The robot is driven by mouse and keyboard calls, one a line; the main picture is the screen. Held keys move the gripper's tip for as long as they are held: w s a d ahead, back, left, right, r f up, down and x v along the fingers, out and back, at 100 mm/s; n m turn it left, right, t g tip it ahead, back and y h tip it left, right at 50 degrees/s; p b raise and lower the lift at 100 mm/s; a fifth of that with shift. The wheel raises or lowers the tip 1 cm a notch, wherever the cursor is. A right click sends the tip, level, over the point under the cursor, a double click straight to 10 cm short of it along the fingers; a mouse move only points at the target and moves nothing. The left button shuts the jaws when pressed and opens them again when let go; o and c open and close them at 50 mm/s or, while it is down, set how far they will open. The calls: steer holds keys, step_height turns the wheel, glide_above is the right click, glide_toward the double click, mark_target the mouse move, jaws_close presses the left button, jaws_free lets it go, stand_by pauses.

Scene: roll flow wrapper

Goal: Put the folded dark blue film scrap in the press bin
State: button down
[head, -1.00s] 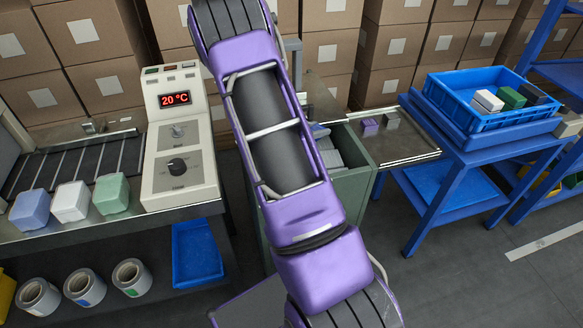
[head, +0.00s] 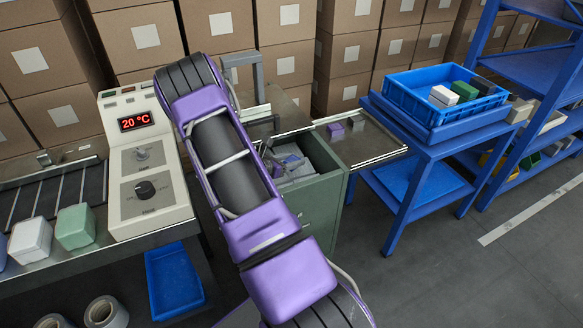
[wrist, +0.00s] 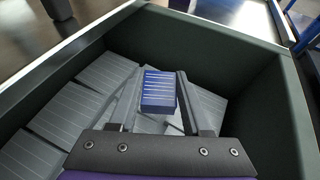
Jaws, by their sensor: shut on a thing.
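The folded dark blue film scrap (wrist: 158,91) is a small block with pale stripes in the wrist view. My gripper (wrist: 160,88) is shut on it, one finger on each side. Both are above the inside of an open-topped dark green bin (wrist: 245,50), which I take as the press bin. Flat grey striped pieces cover the bin's floor. In the head view the bin (head: 328,190) stands behind my purple arm, with grey pieces inside.
Further right, a blue crate (head: 412,108) stands on a blue table. A control panel (head: 145,175) reading 20 °C is on the left.

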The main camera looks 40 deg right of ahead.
mark_target(292, 176)
steer(key=shift+f, duration=1.25)
steer(key=shift+f, duration=0.55)
steer(key=shift+f, duration=0.1)
steer(key=shift+c, duration=1.8)
jaws_free()
steer(key=shift+a+f, duration=0.1)
steer(key=shift+a, duration=0.05)
steer(key=shift+r, duration=0.4)
steer(key=v, duration=0.7)
steer(key=shift+a+r+p, duration=0.15)
steer(key=shift+r+p, duration=0.2)
steer(key=shift+r, duration=0.1)
